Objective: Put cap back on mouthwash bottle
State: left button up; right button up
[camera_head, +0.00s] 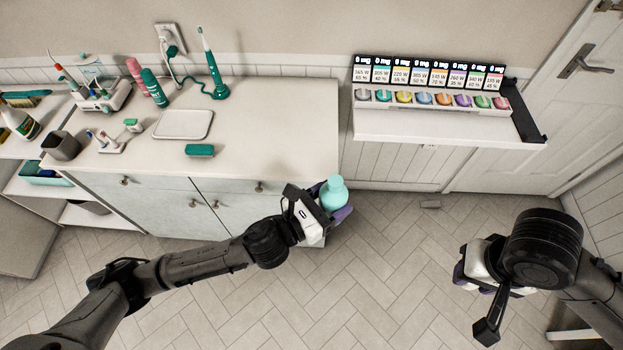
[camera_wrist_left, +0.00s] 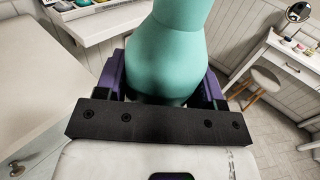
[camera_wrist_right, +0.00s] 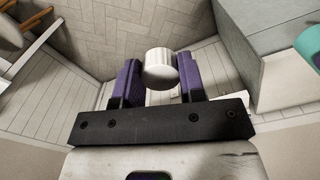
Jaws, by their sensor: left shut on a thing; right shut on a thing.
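The teal mouthwash bottle (camera_head: 334,192) is in my left gripper (camera_head: 325,208), off the front right corner of the counter. The left wrist view shows the bottle (camera_wrist_left: 172,50) between the two purple fingers, which are shut on its body. Its top end is out of frame there. The white ribbed cap (camera_wrist_right: 160,69) is in the right wrist view, between the purple fingers of my right gripper (camera_wrist_right: 160,82), which is shut on it.
The counter (camera_head: 270,120) holds a toothbrush (camera_head: 212,65), a white tray (camera_head: 183,124), a teal box (camera_head: 199,150) and several small items. A wall shelf (camera_head: 430,128) carries a row of colored pods.

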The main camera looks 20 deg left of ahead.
pick_arm(q)
jog(key=shift+s+d+f+m+g+h, duration=0.1)
jog(key=shift+d+f+m+g+h, duration=0.25)
jog(key=shift+d+f+h, duration=0.25)
jog(key=shift+d+f+m+g+h, duration=0.25)
jog(key=shift+d+f+m+h, duration=0.1)
jog(key=shift+d, duration=0.35)
